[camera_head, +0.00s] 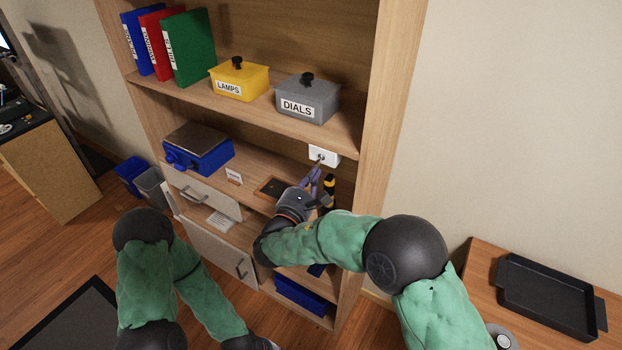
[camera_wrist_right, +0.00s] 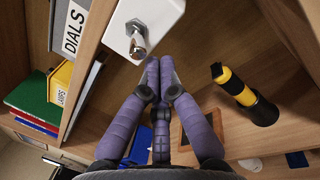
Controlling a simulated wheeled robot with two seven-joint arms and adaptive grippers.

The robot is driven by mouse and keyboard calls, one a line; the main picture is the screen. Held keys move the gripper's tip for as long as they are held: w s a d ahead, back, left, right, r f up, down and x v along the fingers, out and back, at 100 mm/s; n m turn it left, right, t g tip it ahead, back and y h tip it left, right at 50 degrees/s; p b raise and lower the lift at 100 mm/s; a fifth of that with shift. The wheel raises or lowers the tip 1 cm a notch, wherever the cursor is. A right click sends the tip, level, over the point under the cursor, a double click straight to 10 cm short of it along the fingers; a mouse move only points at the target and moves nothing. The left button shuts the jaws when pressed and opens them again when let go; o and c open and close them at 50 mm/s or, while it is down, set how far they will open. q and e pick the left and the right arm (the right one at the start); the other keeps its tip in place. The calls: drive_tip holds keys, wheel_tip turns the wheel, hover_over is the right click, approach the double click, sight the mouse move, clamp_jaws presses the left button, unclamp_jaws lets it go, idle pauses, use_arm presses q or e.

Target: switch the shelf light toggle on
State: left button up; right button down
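The shelf light toggle is a small metal lever on a white switch plate (camera_head: 329,153), fixed at the right side of the shelf under the grey box. In the right wrist view the metal lever (camera_wrist_right: 138,42) stands out from the plate; whether it is on or off I cannot tell. My right gripper (camera_head: 315,169) is just below the plate. Its purple fingers (camera_wrist_right: 160,66) are closed together and hold nothing visible. Their tips are close beside the lever; contact is unclear. My left arm hangs low, with its fingers outside the head view.
A black-and-yellow flashlight-like object (camera_wrist_right: 240,90) stands near my right fingers, by a dark framed plate (camera_head: 273,188). The grey DIALS box (camera_head: 308,98) and yellow LAMPS box (camera_head: 240,80) are on the shelf above. A blue scale-like device (camera_head: 198,150) sits left.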

drive_tip(key=shift+r, duration=0.1)
idle(0.3)
drive_tip(key=shift+s+r+p, duration=0.15)
drive_tip(key=shift+p, duration=0.45)
drive_tip(key=shift+a+g, duration=0.1)
drive_tip(key=shift+g, duration=0.3)
drive_tip(key=r+g+y+p, duration=0.1)
drive_tip(key=g+p, duration=0.1)
drive_tip(key=p, duration=0.1)
drive_tip(key=r+g+y+p, duration=0.1)
drive_tip(key=g+p, duration=0.1)
drive_tip(key=p, duration=0.1)
drive_tip(key=s+g+y+p, duration=0.1)
drive_tip(key=g+p, duration=0.1)
drive_tip(key=p, duration=0.2)
drive_tip(key=shift+a+r+m, duration=0.3)
drive_tip(key=shift+r+m, duration=0.1)
drive_tip(key=shift+s, duration=0.1)
drive_tip(key=shift+r, duration=0.1)
idle(0.3)
